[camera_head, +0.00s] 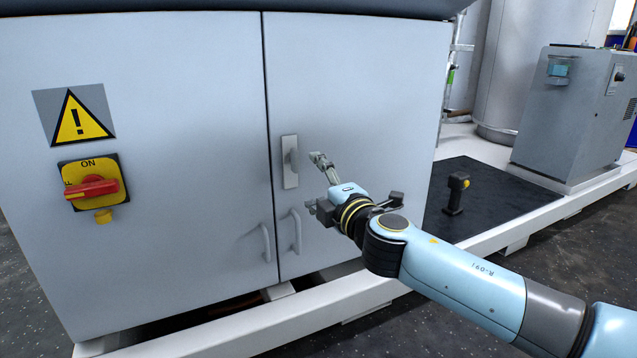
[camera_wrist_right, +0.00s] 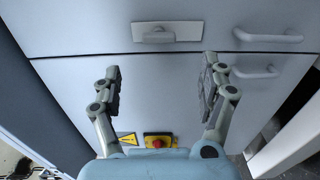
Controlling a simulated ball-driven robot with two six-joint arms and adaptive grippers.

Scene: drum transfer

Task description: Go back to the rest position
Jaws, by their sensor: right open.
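My right gripper (camera_head: 315,184) is open in front of the grey cabinet (camera_head: 355,75), just right of its door latch plate (camera_head: 290,162). In the right wrist view its two fingers (camera_wrist_right: 162,70) are spread wide with nothing between them. The latch plate (camera_wrist_right: 167,32) shows beyond the fingertips. I see no contact between the fingers and the cabinet, though the exact gap is hard to judge. My right arm comes in from the lower right. My left gripper is not in view.
Two door handles (camera_head: 265,243) (camera_head: 295,232) stick out low on the closed cabinet doors. A red and yellow rotary switch (camera_head: 92,188) sits left, below a warning sign (camera_head: 74,116). A small black post (camera_head: 456,193) stands on a dark mat (camera_head: 500,207); a grey machine (camera_head: 565,115) stands behind.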

